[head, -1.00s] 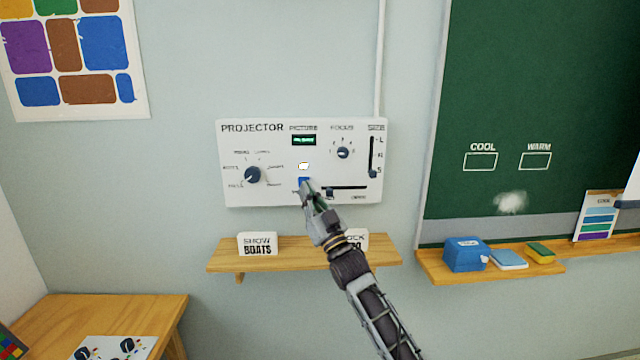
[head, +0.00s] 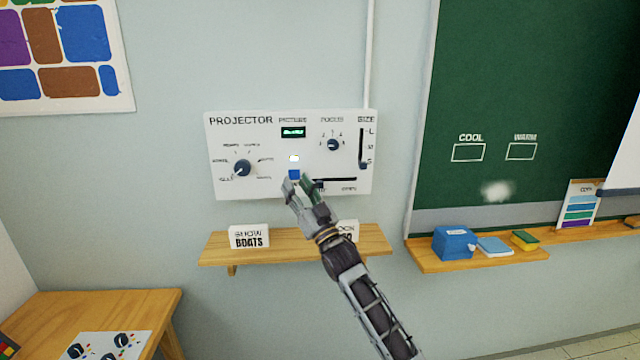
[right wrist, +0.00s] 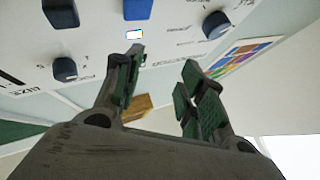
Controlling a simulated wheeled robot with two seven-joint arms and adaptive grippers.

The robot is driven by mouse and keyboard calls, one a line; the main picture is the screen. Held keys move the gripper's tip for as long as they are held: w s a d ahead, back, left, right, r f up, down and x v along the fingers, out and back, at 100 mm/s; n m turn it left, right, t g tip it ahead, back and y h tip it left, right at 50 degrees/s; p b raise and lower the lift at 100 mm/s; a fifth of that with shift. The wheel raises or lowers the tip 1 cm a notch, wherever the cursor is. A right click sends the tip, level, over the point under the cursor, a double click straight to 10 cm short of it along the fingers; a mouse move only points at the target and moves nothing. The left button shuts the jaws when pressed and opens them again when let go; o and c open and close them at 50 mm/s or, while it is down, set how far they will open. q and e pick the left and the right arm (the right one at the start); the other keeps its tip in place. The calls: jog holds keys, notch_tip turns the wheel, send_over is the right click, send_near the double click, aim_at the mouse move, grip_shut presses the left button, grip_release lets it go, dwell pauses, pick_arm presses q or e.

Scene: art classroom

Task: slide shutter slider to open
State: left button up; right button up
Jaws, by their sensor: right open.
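The shutter slider is a dark knob (head: 320,185) at the left end of a short horizontal slot, low on the right half of the white projector panel (head: 218,190). The gripper's right finger partly covers the area beside it in the head view. It also shows as a dark block at the top left of the right wrist view (right wrist: 60,12). My right gripper (head: 298,183) is open and empty, just below the blue button (head: 294,174) and left of the knob. No contact with the knob is visible. My left gripper is out of view.
A wooden shelf (head: 290,243) with cards is below. A green chalkboard (head: 530,90) is at the right.

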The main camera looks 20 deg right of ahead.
jog(key=s+a+r+n+g+y+p, duration=0.1)
jog(key=s+a+n+g+y+p, duration=0.25)
jog(key=s+a+n+p, duration=0.35)
jog(key=m+g+h, duration=0.3)
jog(key=m+h, duration=1)
jog(key=h, duration=0.2)
send_near(320, 185)
jog(key=s, duration=0.3)
pick_arm(q)
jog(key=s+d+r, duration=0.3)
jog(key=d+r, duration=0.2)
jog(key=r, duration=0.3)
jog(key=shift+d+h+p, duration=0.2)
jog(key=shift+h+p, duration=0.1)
jog(key=shift+p, duration=0.05)
pick_arm(e)
jog(key=shift+w+a, duration=0.1)
jog(key=shift+a, duration=0.2)
jog(key=shift+w, duration=0.1)
pick_arm(q)
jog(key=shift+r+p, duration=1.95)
jog(key=shift+p, duration=0.1)
pick_arm(e)
jog(key=shift+x, duration=6.8)
